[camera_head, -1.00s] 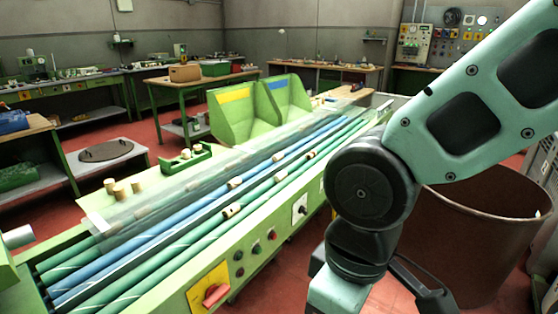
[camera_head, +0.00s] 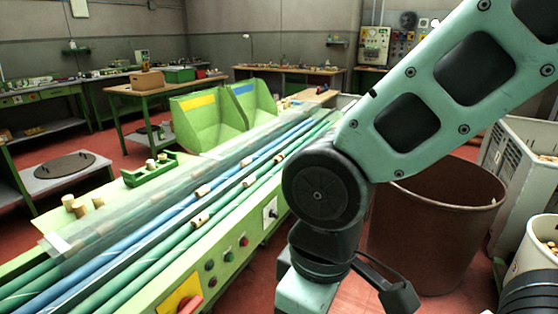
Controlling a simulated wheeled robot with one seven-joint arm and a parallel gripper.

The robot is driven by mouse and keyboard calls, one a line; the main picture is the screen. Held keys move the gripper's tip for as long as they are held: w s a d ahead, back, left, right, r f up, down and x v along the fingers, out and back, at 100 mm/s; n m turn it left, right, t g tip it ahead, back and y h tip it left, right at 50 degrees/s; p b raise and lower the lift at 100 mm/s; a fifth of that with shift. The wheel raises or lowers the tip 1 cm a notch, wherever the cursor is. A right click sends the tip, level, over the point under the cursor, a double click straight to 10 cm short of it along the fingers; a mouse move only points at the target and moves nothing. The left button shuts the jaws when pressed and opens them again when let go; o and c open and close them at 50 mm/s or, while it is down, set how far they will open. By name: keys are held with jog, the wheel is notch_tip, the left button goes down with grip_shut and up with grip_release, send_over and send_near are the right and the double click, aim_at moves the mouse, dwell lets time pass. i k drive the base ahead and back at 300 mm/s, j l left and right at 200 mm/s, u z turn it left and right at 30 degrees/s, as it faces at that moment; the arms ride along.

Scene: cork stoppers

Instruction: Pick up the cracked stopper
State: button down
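Several cork stoppers lie along the blue and green rollers of the green sorting machine. One stopper (camera_head: 200,219) is on the near rollers, another stopper (camera_head: 203,190) is farther left on the blue roller, and another stopper (camera_head: 249,181) lies farther back. They are too small to tell which is cracked. More stoppers (camera_head: 73,205) stand on the machine's left edge. My arm fills the right side. At its lower end, my gripper is not clearly visible; a dark part (camera_head: 398,296) juts out low, right of the machine, apart from the stoppers.
A brown bin (camera_head: 430,225) stands behind my arm, with a pale crate (camera_head: 525,150) and a white tub of corks (camera_head: 540,240) at the right. Green chutes (camera_head: 205,120) rise at the machine's far end. Red floor is open beside the machine.

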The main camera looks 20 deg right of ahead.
aim_at(201, 193)
jog(key=i+l+u, duration=0.1)
jog(key=i+l, duration=0.25)
jog(key=i, duration=0.15)
jog(key=i+l, duration=0.4)
jog(key=i+u, duration=0.05)
jog(key=i, duration=0.05)
